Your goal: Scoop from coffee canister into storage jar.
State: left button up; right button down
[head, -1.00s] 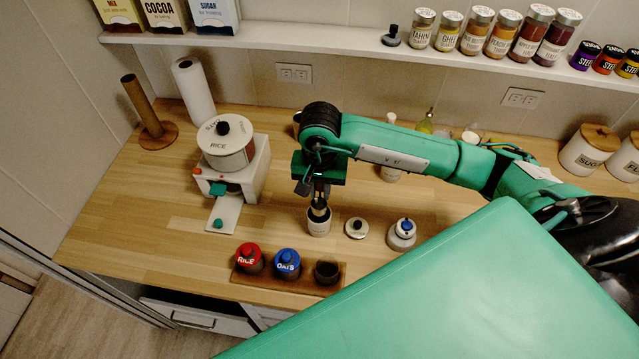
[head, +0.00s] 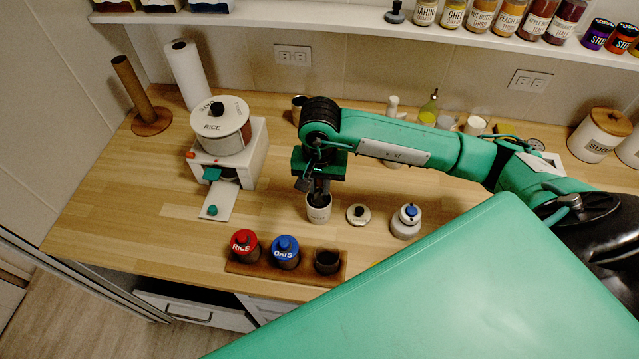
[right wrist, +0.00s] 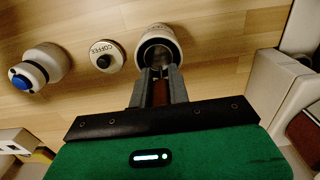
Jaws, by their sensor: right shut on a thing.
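The coffee canister (head: 319,209) is a white, open pot on the counter; its open mouth also shows in the right wrist view (right wrist: 157,47). Its lid (head: 359,214), marked COFFEE in the right wrist view (right wrist: 103,55), lies beside it. My right gripper (head: 320,192) is directly above the canister, pointing down, its fingertips at the mouth. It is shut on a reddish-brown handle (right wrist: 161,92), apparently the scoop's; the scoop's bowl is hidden. An open dark jar (head: 327,261), likely the storage jar, stands at the right end of a wooden tray. My left gripper is not in view.
The tray (head: 236,268) also holds red-lidded RICE (head: 244,243) and blue-lidded OATS (head: 285,252) jars. A blue-topped container (head: 406,221) stands right of the lid. A white dispenser (head: 240,165) stands left. The counter between dispenser and canister is clear.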

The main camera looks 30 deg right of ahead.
jog(key=shift+f+b, duration=0.75)
jog(key=shift+b, duration=0.25)
dwell(1.0)
jog(key=shift+r, duration=0.15)
dwell(0.6)
jog(key=shift+r+p, duration=1.2)
jog(key=shift+r, duration=2.45)
jog(key=shift+f, duration=0.1)
